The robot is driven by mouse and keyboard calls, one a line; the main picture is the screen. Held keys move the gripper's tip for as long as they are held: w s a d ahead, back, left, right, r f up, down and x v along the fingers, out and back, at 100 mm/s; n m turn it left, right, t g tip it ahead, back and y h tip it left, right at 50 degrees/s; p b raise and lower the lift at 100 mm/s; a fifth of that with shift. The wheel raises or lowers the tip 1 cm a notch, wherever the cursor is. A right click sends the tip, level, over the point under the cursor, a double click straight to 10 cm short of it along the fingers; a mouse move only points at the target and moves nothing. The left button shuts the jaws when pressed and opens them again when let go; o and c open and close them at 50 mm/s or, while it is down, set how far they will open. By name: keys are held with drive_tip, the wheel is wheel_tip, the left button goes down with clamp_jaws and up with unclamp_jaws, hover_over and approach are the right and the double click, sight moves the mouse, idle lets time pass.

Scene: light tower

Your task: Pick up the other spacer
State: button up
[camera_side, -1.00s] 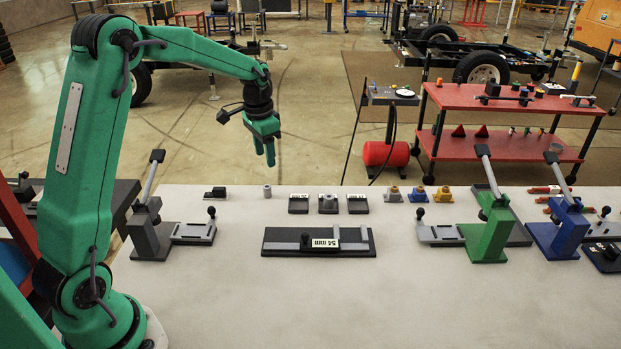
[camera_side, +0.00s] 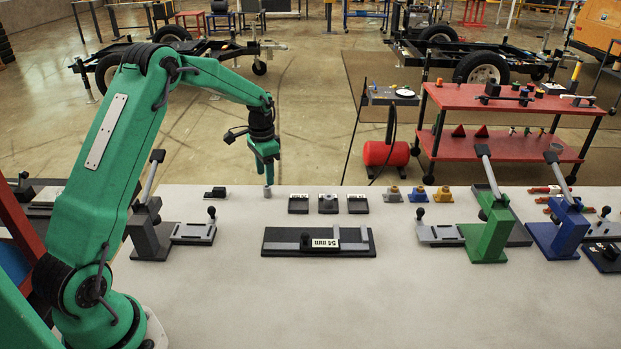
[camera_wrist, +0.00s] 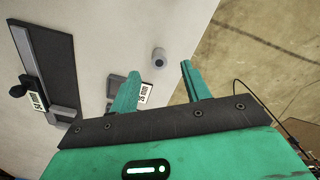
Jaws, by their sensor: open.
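A small grey cylindrical spacer (camera_side: 268,191) stands on the table near its far edge. It also shows in the wrist view (camera_wrist: 159,57), ahead of and between the fingers. My gripper (camera_side: 267,180) is open with its fingertips pointing down, just above the spacer in the side view. In the wrist view my gripper (camera_wrist: 160,75) has its two green fingers spread wide with nothing between them. Another grey spacer (camera_side: 327,197) sits on the middle one of three dark labelled blocks to the right.
A dark gauge board (camera_side: 280,244) marked 54 mm lies in front. A grey lever clamp (camera_side: 150,232) stands at left. Several coloured parts (camera_side: 418,194) and green (camera_side: 486,238) and blue (camera_side: 560,235) clamps stand at right. The front of the table is clear.

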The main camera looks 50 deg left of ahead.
sight(267, 187)
drive_tip(key=shift+f, duration=0.25)
drive_tip(key=shift+w+d+f, duration=0.1)
drive_tip(key=shift+f, duration=2.45)
clamp_jaws()
drive_tip(key=shift+r, duration=0.1)
